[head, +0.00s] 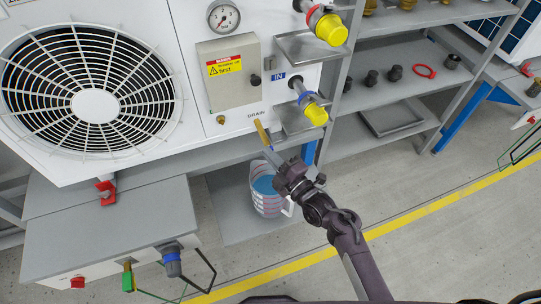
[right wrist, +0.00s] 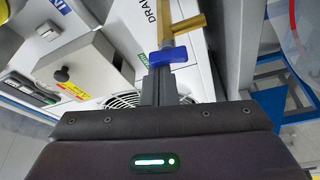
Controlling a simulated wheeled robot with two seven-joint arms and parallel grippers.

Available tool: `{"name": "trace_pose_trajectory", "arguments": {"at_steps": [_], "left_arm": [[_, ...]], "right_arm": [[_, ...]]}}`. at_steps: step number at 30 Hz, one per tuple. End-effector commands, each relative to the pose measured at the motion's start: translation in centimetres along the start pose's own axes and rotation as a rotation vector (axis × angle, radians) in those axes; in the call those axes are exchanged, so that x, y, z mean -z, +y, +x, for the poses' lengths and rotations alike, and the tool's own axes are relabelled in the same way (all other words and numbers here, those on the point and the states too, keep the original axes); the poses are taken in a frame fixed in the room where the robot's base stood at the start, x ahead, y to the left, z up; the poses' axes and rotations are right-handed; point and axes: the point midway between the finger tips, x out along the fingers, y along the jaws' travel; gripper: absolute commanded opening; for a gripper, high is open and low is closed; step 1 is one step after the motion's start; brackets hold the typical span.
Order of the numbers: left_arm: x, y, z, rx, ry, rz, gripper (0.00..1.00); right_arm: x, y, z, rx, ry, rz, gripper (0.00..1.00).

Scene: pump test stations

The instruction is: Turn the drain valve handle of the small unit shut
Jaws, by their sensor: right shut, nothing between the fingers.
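The white unit (head: 195,121) with the big fan grille has a brass drain valve (head: 262,133) under its DRAIN label; the brass body also shows in the right wrist view (right wrist: 184,25). Its blue handle (right wrist: 168,56) lies crosswise to the grey fingers in the wrist view. My right gripper (head: 270,156) is shut and empty, fingertips right at the blue handle. I cannot tell whether they touch it. In the head view the fingers mostly hide the handle. My left gripper is not in view.
A jug (head: 267,203) with blue contents stands below the drain, close to my right gripper. Yellow-capped ports (head: 313,112) and a small grey tray (head: 301,122) are just right of the valve. A grey control box (head: 228,92) sits above. Shelves stand at the right.

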Motion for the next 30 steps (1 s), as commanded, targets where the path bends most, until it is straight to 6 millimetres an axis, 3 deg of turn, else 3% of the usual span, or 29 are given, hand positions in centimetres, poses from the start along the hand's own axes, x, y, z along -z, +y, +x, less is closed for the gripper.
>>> {"name": "trace_pose_trajectory", "arguments": {"at_steps": [8, 21, 30], "left_arm": [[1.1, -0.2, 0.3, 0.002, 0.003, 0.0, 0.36], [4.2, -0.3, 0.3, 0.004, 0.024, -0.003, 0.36], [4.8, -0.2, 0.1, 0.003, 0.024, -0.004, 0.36]], "right_arm": [[-0.3, 0.0, -0.1, -0.039, -0.003, 0.109, 0.0], [-0.7, 0.3, -0.2, -0.158, -0.004, 0.446, 0.0], [-1.1, 0.4, -0.4, -0.237, -0.005, 0.675, 0.0]]}}
